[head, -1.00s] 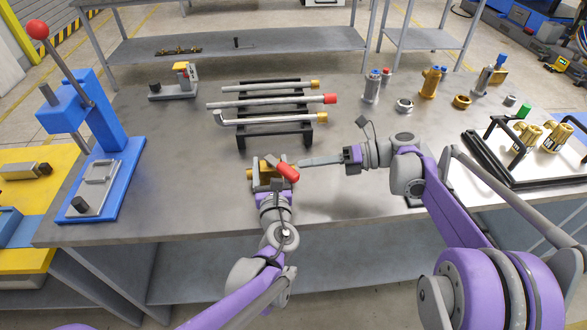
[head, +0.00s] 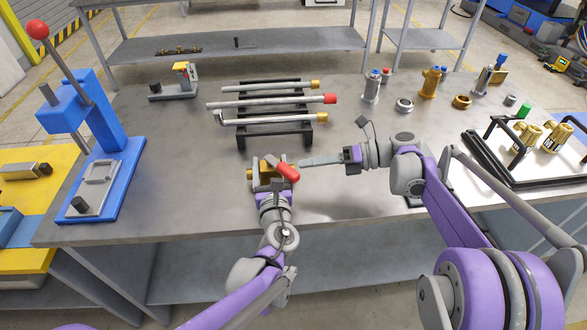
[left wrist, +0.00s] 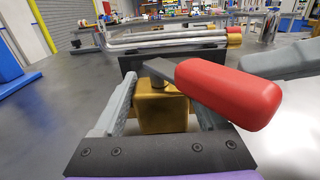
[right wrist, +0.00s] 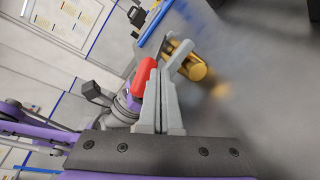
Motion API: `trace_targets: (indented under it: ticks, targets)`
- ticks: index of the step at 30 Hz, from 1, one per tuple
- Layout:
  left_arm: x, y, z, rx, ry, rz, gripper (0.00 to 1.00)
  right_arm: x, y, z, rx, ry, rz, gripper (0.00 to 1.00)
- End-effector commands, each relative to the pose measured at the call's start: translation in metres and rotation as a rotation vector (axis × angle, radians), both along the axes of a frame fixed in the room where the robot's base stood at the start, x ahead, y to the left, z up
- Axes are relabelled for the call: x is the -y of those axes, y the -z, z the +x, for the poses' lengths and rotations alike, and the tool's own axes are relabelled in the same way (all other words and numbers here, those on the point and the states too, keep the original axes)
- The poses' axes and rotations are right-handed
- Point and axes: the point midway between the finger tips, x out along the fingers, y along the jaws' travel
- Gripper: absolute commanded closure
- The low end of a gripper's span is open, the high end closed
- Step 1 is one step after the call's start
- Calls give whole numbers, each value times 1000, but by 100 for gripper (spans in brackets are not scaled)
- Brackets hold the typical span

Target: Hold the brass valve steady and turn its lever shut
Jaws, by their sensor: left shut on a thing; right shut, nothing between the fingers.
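The brass valve (head: 263,173) is on the near middle of the table, with a red-sleeved lever (head: 288,172) on top. My left gripper (head: 269,183) is shut on the valve body from the near side; in the left wrist view the brass body (left wrist: 160,108) sits between its fingers. There the red lever (left wrist: 232,92) slants out to the right above the fingers. My right gripper (head: 301,164) is shut and empty, its tips beside the lever on the right. In the right wrist view its closed fingers (right wrist: 163,70) are close to the red sleeve (right wrist: 143,76); contact is unclear.
A black rack (head: 240,127) with several metal pipes stands behind the valve. A blue lever press (head: 112,160) is at the left. Brass and steel fittings (head: 430,84) stand at the back right, near a black-framed tray (head: 500,172). The table front left of the valve is clear.

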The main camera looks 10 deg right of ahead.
Motion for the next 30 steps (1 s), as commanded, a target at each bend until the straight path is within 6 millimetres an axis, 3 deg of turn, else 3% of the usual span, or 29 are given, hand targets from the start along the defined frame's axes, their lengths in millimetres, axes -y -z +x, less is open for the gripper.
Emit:
trace_targets:
  ticks: [30]
  targets:
    - [0,0,0,0,0,-1,100,-6,0,-4,0,-1,0,100]
